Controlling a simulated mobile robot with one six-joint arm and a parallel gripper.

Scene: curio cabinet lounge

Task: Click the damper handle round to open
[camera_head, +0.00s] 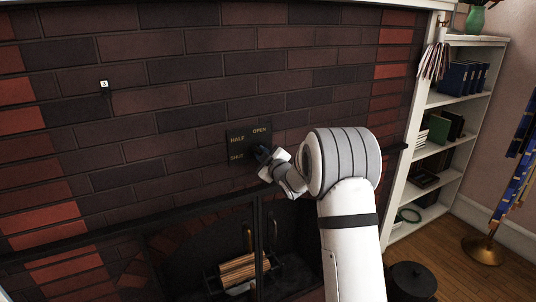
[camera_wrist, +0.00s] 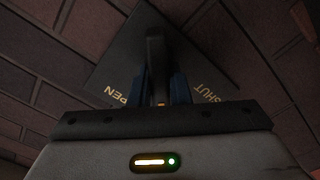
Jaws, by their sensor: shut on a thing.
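The dark damper plate (camera_head: 230,147) is on the brick wall above the fireplace opening, with gold words HALF, OPEN and SHUT. In the wrist view the plate (camera_wrist: 125,62) shows turned, with part of OPEN at lower left and SHUT at lower right. The black damper handle (camera_wrist: 155,48) runs up and down the picture between these two words; HALF is hidden there. My gripper (camera_wrist: 161,88) has its dark blue fingers on either side of the handle and is shut on it. In the head view my gripper (camera_head: 262,154) covers the plate's lower right, and the handle cannot be made out.
A black metal frame (camera_head: 258,235) and a log basket (camera_head: 238,270) are below in the fireplace. A white bookcase (camera_head: 452,100) stands at right. A black lidded pot (camera_head: 413,279) and a brass stand base (camera_head: 483,250) are on the floor. A small white tag (camera_head: 104,84) is on the bricks.

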